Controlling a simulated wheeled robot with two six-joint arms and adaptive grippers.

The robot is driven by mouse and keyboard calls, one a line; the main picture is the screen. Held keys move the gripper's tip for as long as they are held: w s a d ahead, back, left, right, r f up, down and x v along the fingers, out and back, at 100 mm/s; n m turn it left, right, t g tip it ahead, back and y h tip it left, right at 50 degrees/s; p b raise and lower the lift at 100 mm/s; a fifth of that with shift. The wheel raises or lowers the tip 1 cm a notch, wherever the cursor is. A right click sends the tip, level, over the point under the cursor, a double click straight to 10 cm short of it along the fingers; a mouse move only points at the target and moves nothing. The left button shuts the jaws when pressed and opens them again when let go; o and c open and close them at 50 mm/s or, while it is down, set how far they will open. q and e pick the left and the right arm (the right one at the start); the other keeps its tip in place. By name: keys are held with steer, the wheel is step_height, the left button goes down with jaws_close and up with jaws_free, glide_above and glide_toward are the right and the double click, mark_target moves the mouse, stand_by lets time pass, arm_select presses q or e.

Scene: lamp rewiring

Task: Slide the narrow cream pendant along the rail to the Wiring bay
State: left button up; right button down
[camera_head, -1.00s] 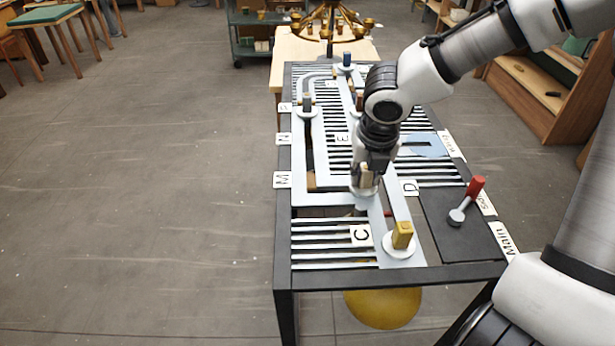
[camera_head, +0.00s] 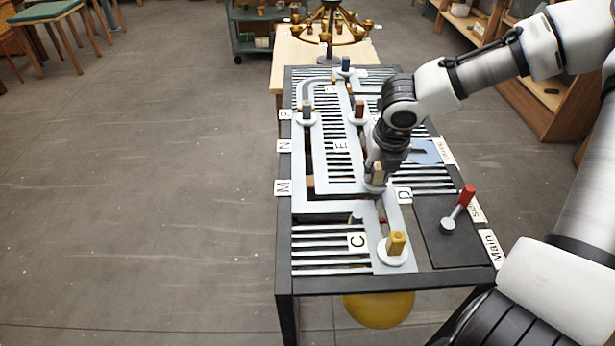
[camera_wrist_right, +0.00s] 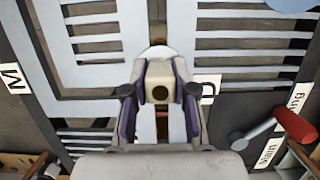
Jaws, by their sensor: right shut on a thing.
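The narrow cream pendant shows as a cream block-shaped grip (camera_head: 377,180) above the rail slot, with its body below hidden. My right gripper (camera_head: 375,173) is shut on this grip. In the right wrist view the cream grip (camera_wrist_right: 160,82), with a dark round hole, sits between the fingers over a pale disc. It is over the pale rail plate (camera_head: 400,222), near the D label (camera_head: 404,195). A label at the table's right edge (camera_head: 445,152), beside a light-blue plate (camera_head: 424,152), may read Wiring but is partly unreadable. My left gripper is out of view.
A yellow grip (camera_head: 396,243) stands nearer the front, with a yellow shade (camera_head: 380,308) below. A red-handled lever (camera_head: 458,208) is at the right. Open floor lies left.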

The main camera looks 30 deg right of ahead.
steer(key=w+d+p, duration=0.5)
steer(key=w+p, duration=0.2)
steer(key=w, duration=0.2)
steer(key=shift+w+d, duration=0.2)
steer(key=shift+d, duration=0.1)
steer(key=s+d+p, duration=0.2)
steer(key=d, duration=0.2)
steer(key=s+d+p, duration=0.2)
steer(key=s+d, duration=0.1)
steer(key=d, duration=0.1)
steer(key=s+d+p, duration=0.2)
steer(key=d+p, duration=0.1)
steer(key=d, duration=0.1)
steer(key=shift+s, duration=0.25)
steer(key=c, duration=0.8)
jaws_free()
steer(key=shift+a, duration=0.1)
steer(key=shift+c, duration=0.2)
